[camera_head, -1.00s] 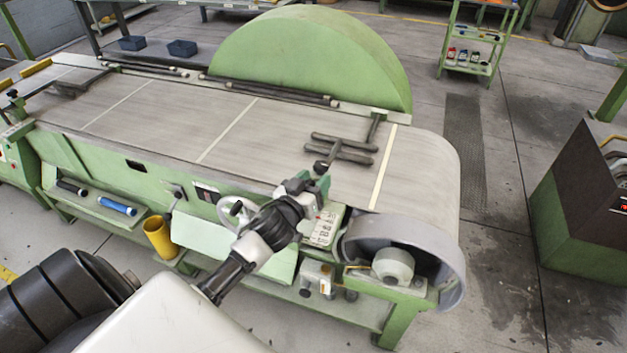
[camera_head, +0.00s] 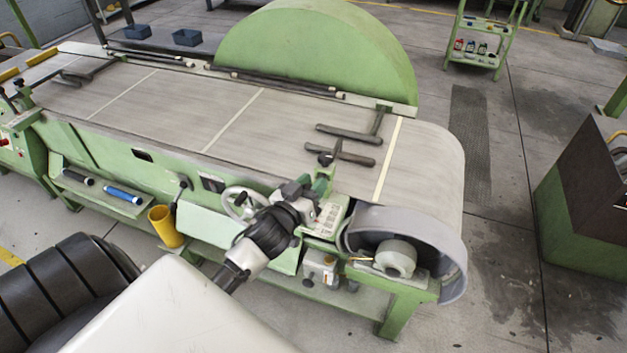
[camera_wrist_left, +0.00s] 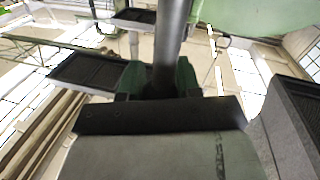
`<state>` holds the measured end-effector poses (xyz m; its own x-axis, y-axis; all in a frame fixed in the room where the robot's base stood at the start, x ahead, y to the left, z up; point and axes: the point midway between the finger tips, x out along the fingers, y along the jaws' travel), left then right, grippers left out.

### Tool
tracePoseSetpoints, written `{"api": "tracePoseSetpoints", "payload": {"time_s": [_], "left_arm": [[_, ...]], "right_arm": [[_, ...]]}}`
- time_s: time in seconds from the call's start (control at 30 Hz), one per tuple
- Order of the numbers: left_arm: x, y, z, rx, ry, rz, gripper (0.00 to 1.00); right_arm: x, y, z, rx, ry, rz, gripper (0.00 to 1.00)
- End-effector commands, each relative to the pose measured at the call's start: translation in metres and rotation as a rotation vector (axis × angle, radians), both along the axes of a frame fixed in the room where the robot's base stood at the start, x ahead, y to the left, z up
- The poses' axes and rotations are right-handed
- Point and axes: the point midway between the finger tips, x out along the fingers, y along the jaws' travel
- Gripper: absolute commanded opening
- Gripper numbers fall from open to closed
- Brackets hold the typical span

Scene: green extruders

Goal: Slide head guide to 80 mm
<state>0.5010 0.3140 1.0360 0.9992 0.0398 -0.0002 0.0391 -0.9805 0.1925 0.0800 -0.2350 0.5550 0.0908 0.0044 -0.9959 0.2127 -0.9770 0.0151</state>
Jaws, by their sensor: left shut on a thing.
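The head guide is a pair of dark bars lying across the right part of the grey belt, a far bar (camera_head: 349,134) and a near bar (camera_head: 350,156). A clear gap shows between them. A dark knobbed rod and a green bracket (camera_head: 323,180) stand at the near end of the near bar. My left gripper (camera_head: 304,187) is at the belt's near edge beside this bracket. In the left wrist view its jaws (camera_wrist_left: 160,85) are shut on a grey rod (camera_wrist_left: 168,45). The exact contact is hidden in the head view, and no millimetre reading is legible. My right gripper is out of view.
A handwheel (camera_head: 240,203) and a pale printed plate (camera_head: 330,214) sit close to my left gripper. The grey end guard (camera_head: 440,245) is to the right. A large green half-disc cover (camera_head: 320,50) stands behind the belt.

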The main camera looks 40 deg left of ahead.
Motion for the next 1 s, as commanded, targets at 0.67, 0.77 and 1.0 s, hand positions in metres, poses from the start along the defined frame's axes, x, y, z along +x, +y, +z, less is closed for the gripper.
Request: {"api": "tracePoseSetpoints", "payload": {"time_s": [0.67,0.77,1.0], "left_arm": [[-0.018,-0.001,-0.003,0.001,0.001,-0.001,0.58],[-0.038,-0.001,-0.004,0.0,0.002,0.0,0.58],[-0.085,-0.003,-0.003,0.0,0.002,0.001,0.58]], "right_arm": [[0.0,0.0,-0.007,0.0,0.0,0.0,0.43],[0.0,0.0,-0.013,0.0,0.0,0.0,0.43],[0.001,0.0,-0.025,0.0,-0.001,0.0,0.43]]}}
